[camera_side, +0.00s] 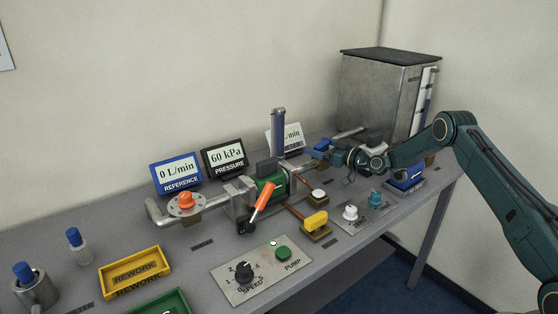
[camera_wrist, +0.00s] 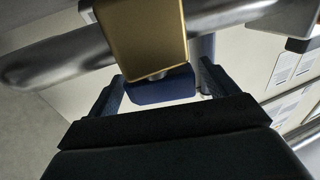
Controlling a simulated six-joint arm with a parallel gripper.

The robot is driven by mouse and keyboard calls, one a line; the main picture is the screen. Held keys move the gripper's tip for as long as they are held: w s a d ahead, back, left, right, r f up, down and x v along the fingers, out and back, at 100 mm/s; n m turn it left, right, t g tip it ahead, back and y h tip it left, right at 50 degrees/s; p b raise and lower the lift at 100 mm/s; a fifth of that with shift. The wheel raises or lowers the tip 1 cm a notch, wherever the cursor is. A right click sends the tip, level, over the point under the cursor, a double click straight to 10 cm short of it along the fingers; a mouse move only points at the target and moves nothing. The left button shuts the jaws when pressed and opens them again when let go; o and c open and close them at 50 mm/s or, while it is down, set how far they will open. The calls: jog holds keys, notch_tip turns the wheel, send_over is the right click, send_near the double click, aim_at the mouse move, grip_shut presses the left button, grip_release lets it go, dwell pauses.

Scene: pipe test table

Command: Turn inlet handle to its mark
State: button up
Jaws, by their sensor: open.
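A blue handle (camera_side: 322,146), which looks like the inlet handle, sits on the pipe run left of the metal tank. In the wrist view the blue handle (camera_wrist: 165,88) shows below a brass-coloured block (camera_wrist: 145,38), which hides part of it. My gripper (camera_side: 338,153) is at the handle's right side in the side view. In the wrist view its two fingers (camera_wrist: 160,84) are apart, one on each side of the blue handle. I cannot tell whether either finger touches it. The handle's mark cannot be made out.
A metal tank (camera_side: 383,92) stands at the back right. A green pump body (camera_side: 268,184) with an orange lever (camera_side: 262,200) is left of the handle. A control panel (camera_side: 262,270) and yellow tray (camera_side: 135,272) are in front.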

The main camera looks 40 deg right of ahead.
jog(key=shift+v, duration=2.85)
notch_tip(320, 180, up, 7)
send_over(325, 148)
jog(key=v, duration=0.4)
jog(key=shift+w+d, duration=0.1)
jog(key=shift+w, duration=0.1)
jog(key=shift+f, duration=0.1)
notch_tip(325, 148, down, 6)
jog(key=shift+f, duration=0.15)
jog(key=shift+w+f, duration=0.25)
jog(key=shift+x, duration=2.25)
